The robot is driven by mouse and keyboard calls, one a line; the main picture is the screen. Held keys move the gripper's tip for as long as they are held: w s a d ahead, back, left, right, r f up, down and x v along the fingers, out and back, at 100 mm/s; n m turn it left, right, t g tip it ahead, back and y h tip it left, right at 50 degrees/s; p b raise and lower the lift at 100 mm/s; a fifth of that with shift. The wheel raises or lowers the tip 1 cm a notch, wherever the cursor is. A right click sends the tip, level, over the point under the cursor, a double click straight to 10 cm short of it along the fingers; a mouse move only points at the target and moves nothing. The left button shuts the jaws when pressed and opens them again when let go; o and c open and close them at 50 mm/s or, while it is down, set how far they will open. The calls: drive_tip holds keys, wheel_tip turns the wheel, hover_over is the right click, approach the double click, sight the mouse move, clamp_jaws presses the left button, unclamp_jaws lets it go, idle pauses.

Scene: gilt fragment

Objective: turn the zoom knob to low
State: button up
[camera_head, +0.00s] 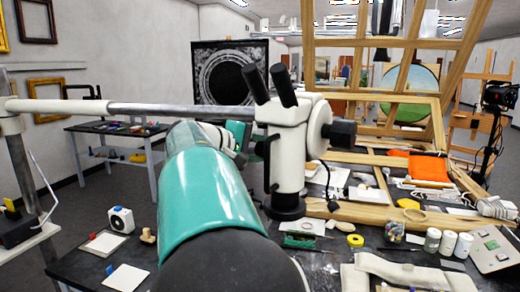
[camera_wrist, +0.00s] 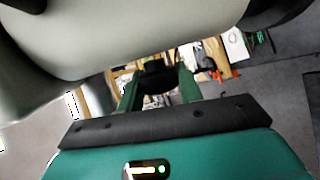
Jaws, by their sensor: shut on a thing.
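The microscope (camera_head: 291,145) is a cream body with two black eyepieces, hung on a horizontal boom. A black knob (camera_head: 343,133) sticks out on its right side. In the wrist view its pale body (camera_wrist: 110,40) fills the top. My gripper (camera_wrist: 158,88) has its two green fingers on either side of a dark knob (camera_wrist: 156,76), apparently the zoom knob, and is shut on it. In the head view my teal gripper housing (camera_head: 238,132) is at the microscope's left side; the fingertips are hidden there. No scale or low mark is readable.
The metal boom (camera_head: 160,108) runs left from the microscope to a post. A wooden frame (camera_head: 375,215) lies behind on the bench. Jars (camera_head: 448,242), a yellow tape roll (camera_head: 355,240) and an orange cloth (camera_head: 428,168) lie to the right.

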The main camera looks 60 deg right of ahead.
drive_tip(key=shift+t+y, duration=0.3)
drive_tip(key=shift+y, duration=0.7)
drive_tip(key=o, duration=1)
drive_tip(key=shift+a, duration=0.1)
drive_tip(key=v, duration=1.3)
drive_tip(key=shift+w+a+r, duration=0.15)
drive_tip(key=shift+a+r, duration=0.05)
